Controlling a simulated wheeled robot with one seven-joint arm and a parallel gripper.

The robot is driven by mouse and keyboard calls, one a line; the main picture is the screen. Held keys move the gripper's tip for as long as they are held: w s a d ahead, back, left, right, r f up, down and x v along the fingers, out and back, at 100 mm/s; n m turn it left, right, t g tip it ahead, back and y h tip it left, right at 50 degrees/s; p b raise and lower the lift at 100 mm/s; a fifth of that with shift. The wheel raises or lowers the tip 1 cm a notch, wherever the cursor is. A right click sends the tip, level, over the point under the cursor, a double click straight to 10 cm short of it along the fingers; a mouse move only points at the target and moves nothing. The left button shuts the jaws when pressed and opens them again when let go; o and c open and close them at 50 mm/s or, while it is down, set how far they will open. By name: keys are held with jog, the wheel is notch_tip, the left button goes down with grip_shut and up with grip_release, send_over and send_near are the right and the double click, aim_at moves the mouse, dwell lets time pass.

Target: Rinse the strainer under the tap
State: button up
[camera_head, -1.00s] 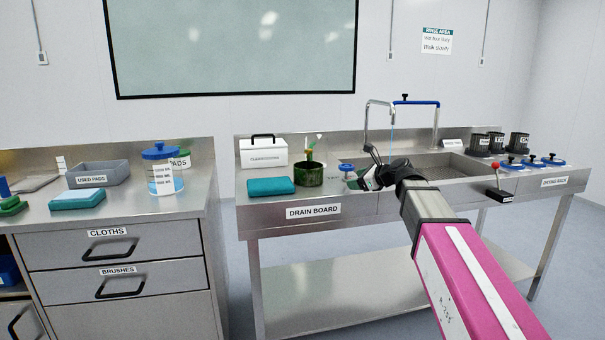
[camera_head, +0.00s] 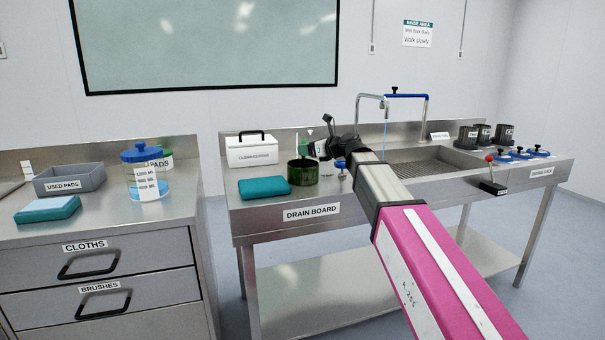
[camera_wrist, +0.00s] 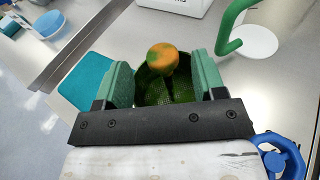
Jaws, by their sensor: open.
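A dark green, dirty-looking round cup with a mesh inner wall, which looks like the strainer (camera_head: 303,174), stands upright on the drain board. In the wrist view the strainer (camera_wrist: 153,97) lies between and beyond my fingers, with an orange-and-green knob (camera_wrist: 162,57) rising from its middle. My gripper (camera_head: 318,150) is open and empty above the cup's right side; its green fingers (camera_wrist: 167,84) are on either side of it, and contact cannot be told. The tap (camera_head: 384,100) arches over the sink (camera_head: 420,167) to the right, with a thin bluish line below its spout.
A white Clean Gloves-like box (camera_head: 251,151) and a teal pad (camera_head: 264,187) are left of the cup. A green hooked item (camera_wrist: 230,28) on a white disc and a blue-handled part (camera_wrist: 280,155) are close on the right. Black cups (camera_head: 468,137) and a red-knobbed lever (camera_head: 489,159) stand farther right.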

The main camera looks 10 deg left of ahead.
jog(key=x, duration=0.5)
jog(key=shift+w, duration=0.2)
jog(key=shift+d, duration=0.1)
grip_shut()
